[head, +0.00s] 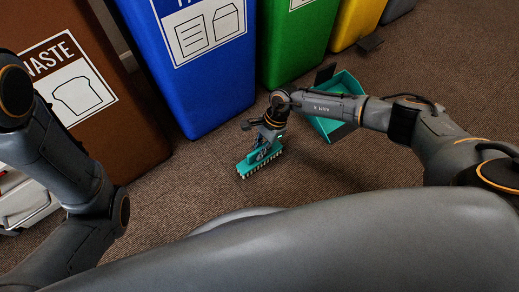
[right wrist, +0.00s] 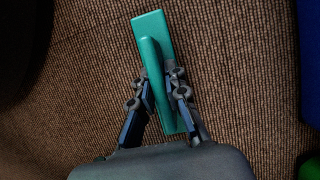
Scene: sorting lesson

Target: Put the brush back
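The teal brush (head: 260,162) with pale bristles is under my right gripper (head: 266,146), bristles down, at or just above the carpet. I cannot tell whether it touches the floor. In the right wrist view the brush (right wrist: 150,24) has a raised handle (right wrist: 153,75) along its back. The fingers of my right gripper (right wrist: 159,88) are on both sides of this handle and closed on it. A teal dustpan (head: 347,83) lies on the carpet to the right, partly behind my right forearm. My left arm shows at the left, but its gripper is out of view.
A brown bin (head: 125,125), a blue bin (head: 205,95), a green bin (head: 292,45) and a yellow bin (head: 355,20) stand in a row behind. A pale object (head: 25,203) is at the left edge. Carpet around the brush is clear.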

